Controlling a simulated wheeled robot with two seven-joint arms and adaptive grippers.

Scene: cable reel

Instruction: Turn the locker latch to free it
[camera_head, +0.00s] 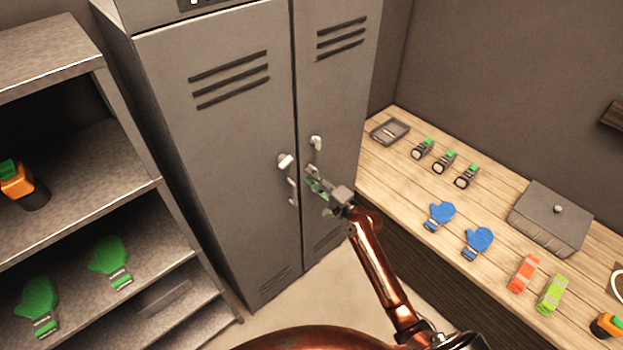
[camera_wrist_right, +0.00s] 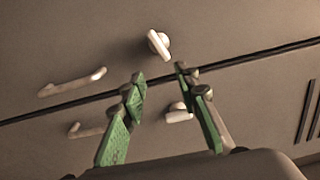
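A grey locker (camera_head: 225,140) has two closed doors. A pale latch knob (camera_head: 285,161) sits on the left door and another latch knob (camera_head: 315,142) on the right door, both near the seam. In the right wrist view the left door's knob (camera_wrist_right: 158,43) is beyond my fingertips, and the right door's knob (camera_wrist_right: 179,113) shows between my fingers. My right gripper (camera_head: 316,186) has green fingers and is in front of the right door, below the knobs. In its wrist view the gripper (camera_wrist_right: 160,74) is open and empty. My left gripper is out of view.
Pull handles (camera_head: 293,191) are below the knobs. A wooden counter (camera_head: 400,173) to the right holds a tray, blue mitts, a grey box and small items. A metal shelf (camera_head: 75,225) at left holds green mitts and an orange item. Bare floor lies before the locker.

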